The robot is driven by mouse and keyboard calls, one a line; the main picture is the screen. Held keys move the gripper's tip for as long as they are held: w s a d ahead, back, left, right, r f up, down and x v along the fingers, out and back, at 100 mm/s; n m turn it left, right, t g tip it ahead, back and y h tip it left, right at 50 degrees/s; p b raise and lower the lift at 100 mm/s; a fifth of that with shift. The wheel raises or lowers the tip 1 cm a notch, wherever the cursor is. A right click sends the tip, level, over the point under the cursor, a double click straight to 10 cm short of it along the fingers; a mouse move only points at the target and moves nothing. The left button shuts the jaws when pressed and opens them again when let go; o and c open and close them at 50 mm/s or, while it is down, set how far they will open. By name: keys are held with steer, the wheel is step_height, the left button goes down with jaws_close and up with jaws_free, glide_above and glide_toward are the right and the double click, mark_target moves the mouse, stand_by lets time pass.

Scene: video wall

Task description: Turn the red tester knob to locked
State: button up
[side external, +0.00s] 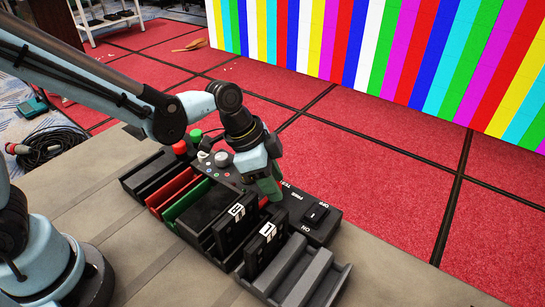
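A red round cap (180,147), which may be the red tester knob, stands at the left back of the black device row; its pointer and setting cannot be made out. A black panel (306,222) carries a rocker switch (317,213) marked PWR, OFF and ON, and part of a TEST label. My gripper (268,190) points down over this panel's left end, right of the red cap. Its fingers look dull green, and their gap is not visible. A small bit of red (263,202) shows just below them. The gripper hides whatever lies beneath it.
A green cap (196,135) and a grey-white knob (222,159) stand near the red cap. Red (172,190) and green (188,201) slots, black labelled modules (265,246) and an empty grey holder (298,278) crowd the bench (150,262). A striped video wall (390,50) stands behind.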

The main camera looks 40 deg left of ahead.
steer(key=shift+o, duration=1)
steer(key=shift+s+a, duration=0.1)
steer(key=v, duration=1.2)
steer(key=s+a+f+n+t+y, duration=0.2)
steer(key=s+a+n+t+y, duration=0.1)
steer(key=a+n, duration=0.8)
steer(key=shift+s+a+f+t+y, duration=0.2)
steer(key=shift+s+a+t+y, duration=0.2)
steer(key=shift+s+a+t, duration=0.6)
